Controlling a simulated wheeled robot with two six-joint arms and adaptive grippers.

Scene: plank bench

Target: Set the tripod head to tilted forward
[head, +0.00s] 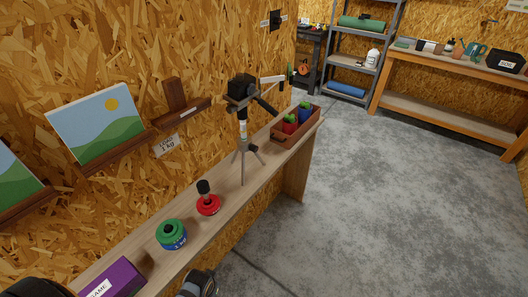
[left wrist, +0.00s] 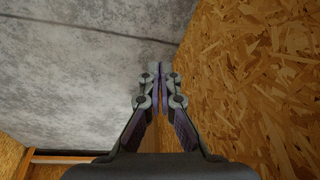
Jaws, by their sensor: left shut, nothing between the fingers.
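The tripod (head: 243,150) stands upright on the narrow plank bench (head: 222,190), its grey legs spread. Its dark head (head: 241,91) is at the top, with a black arm reaching down to the right. The head looks roughly level, but its exact tilt is hard to tell at this size. My left gripper (left wrist: 160,75) shows in the left wrist view, shut and empty, with the wall at right and grey floor at left. It is well away from the tripod, which is not in that view.
On the bench are a red-based object with a black knob (head: 208,204), a green and blue tin (head: 172,235), a purple box (head: 110,280) and a brown crate (head: 296,124) with coloured items. The floor at right is clear.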

